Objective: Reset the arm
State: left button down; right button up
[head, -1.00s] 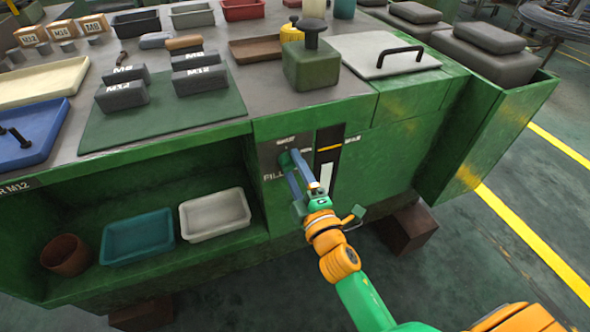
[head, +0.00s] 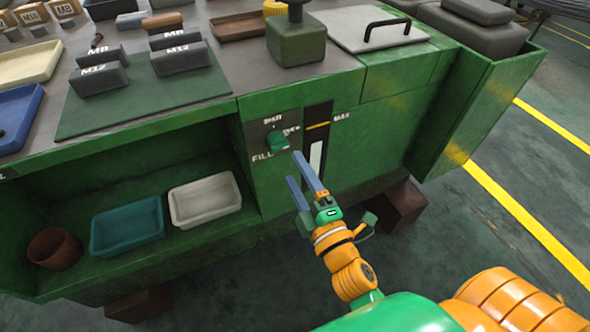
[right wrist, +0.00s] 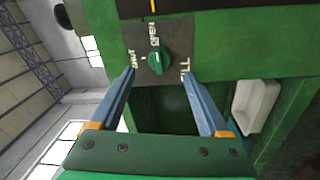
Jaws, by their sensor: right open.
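My right gripper (head: 300,172) is open and empty in front of the green machine's front panel. In the head view it is just below and right of a green valve knob (head: 278,140), apart from it. In the right wrist view the knob (right wrist: 158,61) shows beyond and between the two blue-grey fingers of the right gripper (right wrist: 161,74), on a dark plate with lettering, partly readable as OPEN, SHUT and FILL. My left gripper is not in view.
A level gauge (head: 317,130) marked MAX is right of the knob. The green machine (head: 390,130) has an open shelf with a teal tray (head: 128,228), a white tray (head: 205,200) and a brown pot (head: 55,249). Free floor lies to the right.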

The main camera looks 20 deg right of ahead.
jog(key=s+f+m+g, duration=0.2)
jog(key=s+f+g, duration=0.1)
jog(key=f, duration=0.7)
jog(key=s+f+m+g, duration=0.2)
jog(key=s+f+g, duration=0.1)
jog(key=f, duration=0.7)
jog(key=s+f+m+g, duration=0.2)
jog(key=f+m+g, duration=0.1)
jog(key=f, duration=0.7)
jog(key=s+d+f+m+g, duration=0.2)
jog(key=s+f+m+g, duration=0.15)
jog(key=s+f, duration=0.5)
jog(key=s+d+f+m+g, duration=0.15)
jog(key=s+f+g, duration=0.3)
jog(key=s, duration=0.65)
jog(key=s+r+m+p, duration=0.1)
jog(key=s+r+p, duration=0.2)
jog(key=r+p, duration=1)
jog(key=shift+s+d+r+m+g+h+p, duration=0.15)
jog(key=shift+d+m+g+h+p, duration=0.2)
jog(key=shift+p, duration=0.2)
